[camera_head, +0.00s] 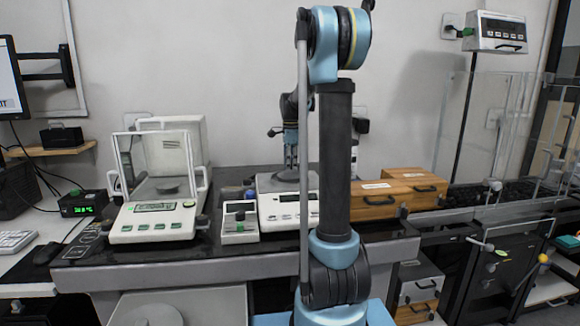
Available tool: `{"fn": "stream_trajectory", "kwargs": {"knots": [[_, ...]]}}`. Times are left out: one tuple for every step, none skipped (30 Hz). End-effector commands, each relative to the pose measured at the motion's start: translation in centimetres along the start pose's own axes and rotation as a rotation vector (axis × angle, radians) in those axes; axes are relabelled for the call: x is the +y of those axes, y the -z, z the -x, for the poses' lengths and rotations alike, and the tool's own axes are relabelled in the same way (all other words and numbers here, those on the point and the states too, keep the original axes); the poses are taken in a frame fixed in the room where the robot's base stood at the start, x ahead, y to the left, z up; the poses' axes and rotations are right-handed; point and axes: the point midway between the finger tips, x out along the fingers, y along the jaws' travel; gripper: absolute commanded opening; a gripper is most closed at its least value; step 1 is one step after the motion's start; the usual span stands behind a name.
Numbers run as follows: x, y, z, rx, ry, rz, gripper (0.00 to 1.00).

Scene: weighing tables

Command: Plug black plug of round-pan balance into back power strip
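A white balance with a glass draft shield (152,222) stands on the left of the dark bench, with a small dark round pan (168,187) inside. A second white balance (272,212) stands mid-bench, partly hidden by my arm; its pan shape is unclear. I cannot make out the black plug, its cord or the back power strip. My blue and black arm rises in the centre. A blue and black part behind it, above the second balance, looks like my wrist. My gripper's fingers are too small and covered to read, and I see nothing held.
A small white unit (240,222) stands between the balances. Wooden boxes (410,190) stand right of my arm. A green-lit black box (82,204) is at the left. A clear-panelled enclosure (480,130) and a wall-side display (495,32) are at the right.

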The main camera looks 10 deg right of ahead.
Motion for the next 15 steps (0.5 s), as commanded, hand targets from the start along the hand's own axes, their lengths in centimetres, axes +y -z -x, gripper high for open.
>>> {"fn": "stream_trajectory", "kwargs": {"knots": [[-0.01, 0.0, -0.12, 0.0, 0.0, 0.0, 0.0], [0.0, 0.0, -0.18, 0.0, 0.0, 0.0, 0.0], [0.0, 0.0, -0.26, 0.0, 0.0, 0.0, 0.0], [0.0, 0.0, -0.32, 0.0, 0.0, 0.0, 0.0], [0.0, 0.0, -0.39, 0.0, 0.0, 0.0, 0.0], [0.0, 0.0, -0.46, 0.0, 0.0, 0.0, 0.0], [0.0, 0.0, -0.52, 0.0, 0.0, 0.0, 0.0], [0.0, 0.0, -0.58, 0.0, 0.0, 0.0, 0.0], [0.0, 0.0, -0.66, 0.0, 0.0, 0.0, 0.0], [0.0, 0.0, -0.71, 0.0, 0.0, 0.0, 0.0], [0.0, 0.0, -0.77, 0.0, 0.0, 0.0, 0.0], [0.0, 0.0, -0.85, 0.0, 0.0, 0.0, 0.0], [0.0, 0.0, -0.9, 0.0, 0.0, 0.0, 0.0], [0.0, 0.0, -0.96, 0.0, 0.0, 0.0, 0.0], [0.0, 0.0, -1.04, 0.0, 0.0, 0.0, 0.0]]}}
